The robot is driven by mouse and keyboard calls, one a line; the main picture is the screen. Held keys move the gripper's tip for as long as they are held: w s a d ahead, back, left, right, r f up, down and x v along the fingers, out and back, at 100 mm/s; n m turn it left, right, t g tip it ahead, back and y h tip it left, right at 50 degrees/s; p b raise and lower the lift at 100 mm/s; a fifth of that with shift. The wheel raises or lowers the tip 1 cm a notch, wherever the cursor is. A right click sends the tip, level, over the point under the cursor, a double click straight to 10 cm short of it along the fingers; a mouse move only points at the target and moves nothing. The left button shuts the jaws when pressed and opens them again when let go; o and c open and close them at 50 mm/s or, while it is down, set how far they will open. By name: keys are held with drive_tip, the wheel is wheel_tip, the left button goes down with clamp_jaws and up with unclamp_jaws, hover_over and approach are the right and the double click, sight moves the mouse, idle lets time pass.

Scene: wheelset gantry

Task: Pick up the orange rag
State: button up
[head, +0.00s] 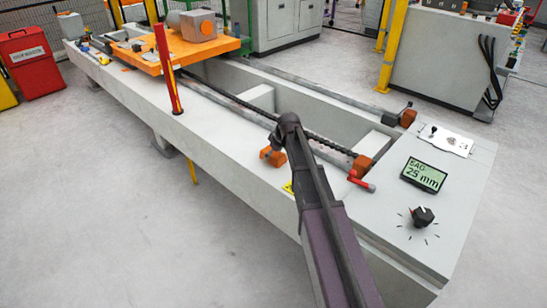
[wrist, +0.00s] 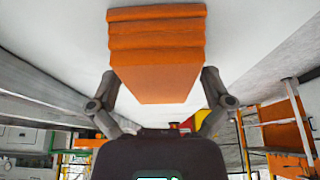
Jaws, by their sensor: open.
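The orange rag (wrist: 157,60) looks like a folded, layered stack on a pale surface in the wrist view. It fills the space between the fingers of my gripper (wrist: 160,80), one finger on each side. The fingers are spread, and I cannot tell whether they touch it. In the head view, a small orange piece that appears to be the rag (head: 272,157) lies on the near ledge of the long grey bed (head: 130,87). My gripper (head: 277,145) is right over it, pointing down, and partly hides it.
A red-handled part (head: 362,182) and an orange block (head: 361,166) are close right of my arm. A gauge display (head: 424,175) and a black knob (head: 423,217) are further right. A red post (head: 167,70) stands left. The ledge between post and rag is clear.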

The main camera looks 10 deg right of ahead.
idle(0.3)
drive_tip(key=c, duration=0.9)
drive_tip(key=shift+r, duration=0.15)
wheel_tip(320, 180, up, 10)
drive_tip(key=p, duration=1)
drive_tip(key=shift+r, duration=0.1)
drive_tip(key=o, duration=0.3)
drive_tip(key=shift+c, duration=0.9)
